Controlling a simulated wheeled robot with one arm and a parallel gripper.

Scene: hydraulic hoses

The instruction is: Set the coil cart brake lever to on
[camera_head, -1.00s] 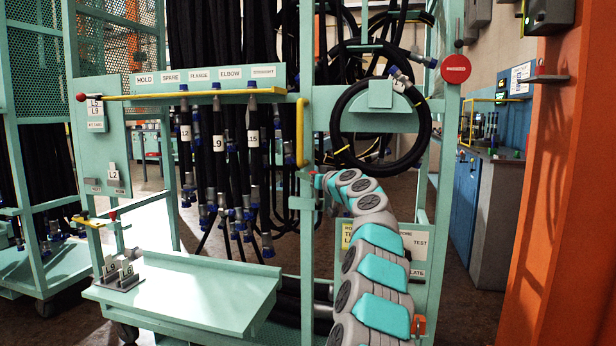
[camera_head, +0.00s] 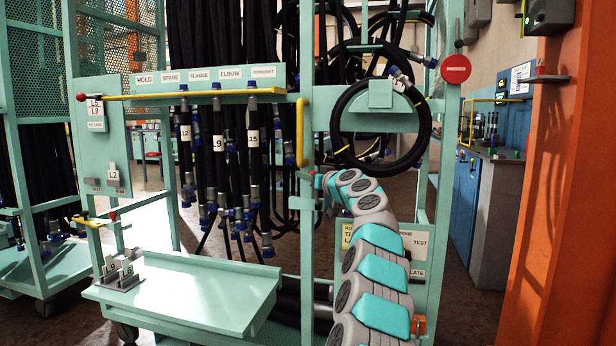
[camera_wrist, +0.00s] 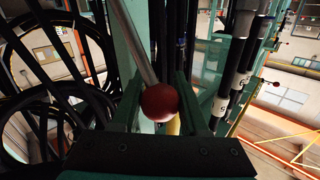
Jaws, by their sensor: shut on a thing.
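The teal coil cart (camera_head: 307,225) stands in front of me. In the wrist view a metal lever rod (camera_wrist: 136,38) ends in a red ball knob (camera_wrist: 160,102). My gripper (camera_wrist: 158,92) has one dark finger on each side of this knob and is shut on it. In the head view my arm reaches to the cart's middle post, where my gripper (camera_head: 322,181) is small and partly hidden. A little red shows beside it. I cannot read any on or off marking at the lever.
A coiled black hose (camera_head: 425,125) hangs just above my arm. Hanging hoses (camera_head: 218,180) fill the cart's left bay, above a pale teal shelf (camera_head: 190,295). A yellow bar (camera_head: 190,95) with a red knob crosses the front. An orange column (camera_head: 565,200) stands at right.

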